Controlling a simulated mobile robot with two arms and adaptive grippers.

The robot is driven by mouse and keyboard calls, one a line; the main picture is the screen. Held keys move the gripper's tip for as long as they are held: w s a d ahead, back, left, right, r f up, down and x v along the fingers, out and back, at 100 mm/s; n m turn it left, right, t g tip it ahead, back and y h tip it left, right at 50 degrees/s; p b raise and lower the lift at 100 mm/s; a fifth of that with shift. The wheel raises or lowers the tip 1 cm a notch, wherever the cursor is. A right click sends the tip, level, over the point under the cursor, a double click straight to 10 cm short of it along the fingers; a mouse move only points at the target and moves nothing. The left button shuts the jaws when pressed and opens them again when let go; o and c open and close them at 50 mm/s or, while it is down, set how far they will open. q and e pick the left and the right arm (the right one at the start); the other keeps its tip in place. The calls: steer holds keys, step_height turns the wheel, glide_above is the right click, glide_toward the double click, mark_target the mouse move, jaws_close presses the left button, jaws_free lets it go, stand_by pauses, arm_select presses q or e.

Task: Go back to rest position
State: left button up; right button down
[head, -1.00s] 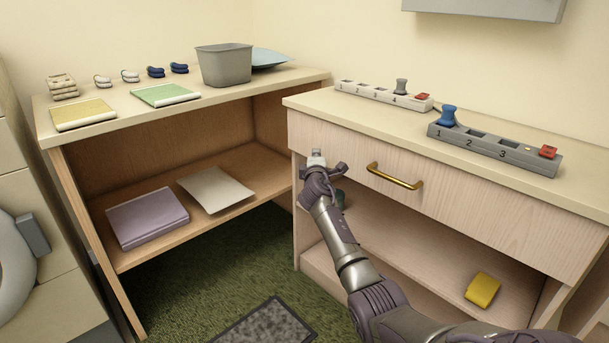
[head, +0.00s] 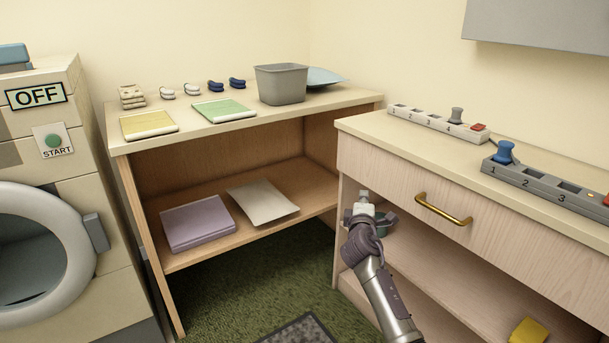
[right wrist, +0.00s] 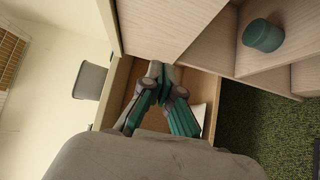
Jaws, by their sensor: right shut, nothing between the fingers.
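My right gripper (head: 363,203) is in front of the left end of the wooden cabinet (head: 352,160), below the drawer's left part and apart from the brass handle (head: 443,208). In the right wrist view its fingers (right wrist: 157,75) are together with nothing between them. My left gripper is not in view. A teal round container (right wrist: 264,35) stands on the cabinet's open shelf in the right wrist view; in the head view it is mostly hidden behind my right gripper.
A washer (head: 40,230) with an OFF sign stands at the left. The wooden shelf unit (head: 245,130) bears a grey bin (head: 281,84), a green book (head: 224,110) and a yellow book (head: 148,124). Numbered switch strips (head: 545,185) lie on the cabinet. Green carpet (head: 270,275) is open below.

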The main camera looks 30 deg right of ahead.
steer(key=shift+f, duration=0.1)
